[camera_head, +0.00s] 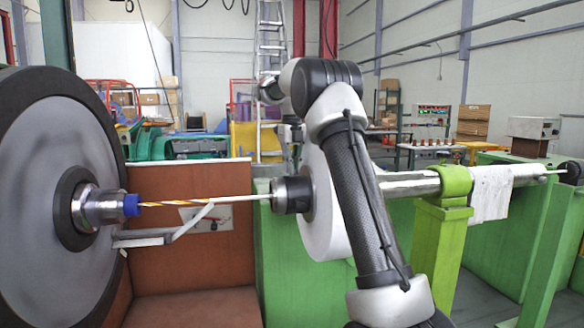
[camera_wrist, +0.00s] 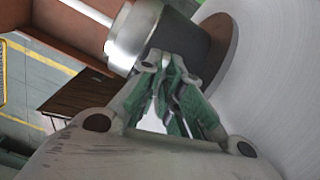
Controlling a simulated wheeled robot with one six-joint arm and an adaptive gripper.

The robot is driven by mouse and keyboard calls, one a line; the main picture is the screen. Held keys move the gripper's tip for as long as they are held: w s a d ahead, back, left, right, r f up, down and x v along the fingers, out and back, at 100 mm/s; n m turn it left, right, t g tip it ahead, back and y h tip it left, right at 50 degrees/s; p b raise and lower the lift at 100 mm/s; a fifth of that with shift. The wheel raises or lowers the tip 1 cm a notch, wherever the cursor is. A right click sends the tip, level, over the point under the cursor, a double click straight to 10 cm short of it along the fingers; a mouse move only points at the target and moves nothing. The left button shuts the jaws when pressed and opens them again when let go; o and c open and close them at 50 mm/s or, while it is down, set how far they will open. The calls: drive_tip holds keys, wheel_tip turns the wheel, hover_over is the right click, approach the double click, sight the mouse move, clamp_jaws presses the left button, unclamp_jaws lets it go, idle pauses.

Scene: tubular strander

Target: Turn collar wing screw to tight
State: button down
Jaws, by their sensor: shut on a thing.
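The dark collar (camera_head: 292,195) sits on the horizontal shaft in front of a white disc (camera_head: 326,205) in the head view. In the wrist view, the collar (camera_wrist: 188,42) is a dark cylinder with a bright metal ring (camera_wrist: 130,38) at its left end. My gripper (camera_wrist: 165,63) has its green-padded fingers drawn together at the tips, against the collar's near side. It is shut on the collar wing screw, which the fingertips mostly hide. In the head view, my arm stands in front of the shaft, and I cannot make out the fingertips.
A large grey wheel (camera_head: 60,200) with a blue-ringed hub (camera_head: 131,205) stands at the left. A thin striped rod (camera_head: 200,201) runs from it to the collar. A green clamp post (camera_head: 440,245) carries the metal shaft at the right, with a white cloth (camera_head: 490,192) over it.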

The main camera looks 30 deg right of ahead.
drive_tip(key=c, duration=1.6)
unclamp_jaws()
wheel_tip(320, 180, up, 12)
